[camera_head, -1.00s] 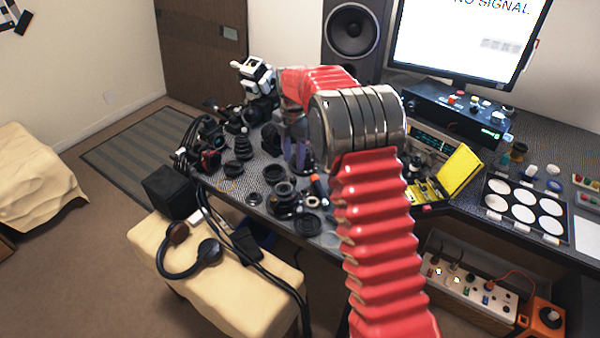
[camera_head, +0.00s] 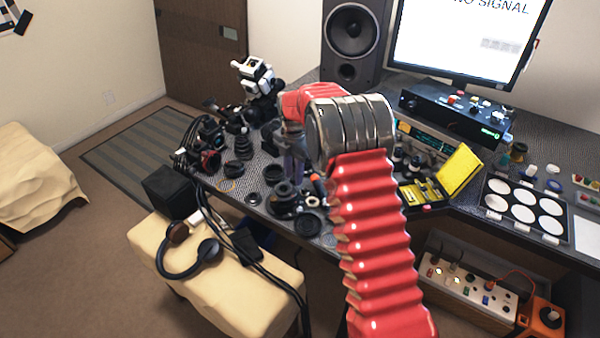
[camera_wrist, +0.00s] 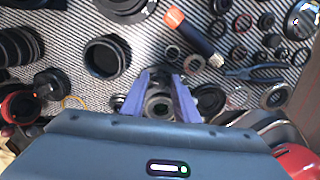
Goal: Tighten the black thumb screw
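In the wrist view, my gripper (camera_wrist: 161,78) points down over the striped bench with its two purple fingers apart. A dark round lens part with a ring-shaped opening (camera_wrist: 160,105) shows between the fingers; I cannot tell whether they touch it. In the head view, my gripper (camera_head: 293,182) hangs over the lens parts, partly hidden by my arm. I cannot pick out the black thumb screw for sure. A small black knob-like piece (camera_wrist: 52,84) lies left of the gripper in the wrist view.
A black lens barrel (camera_wrist: 107,56) stands left of the fingers. An orange-tipped screwdriver (camera_wrist: 195,38) lies beyond them, and pliers (camera_wrist: 255,73) lie to the right. Several small rings and caps crowd the bench. A yellow case (camera_head: 459,170) stands open to the right.

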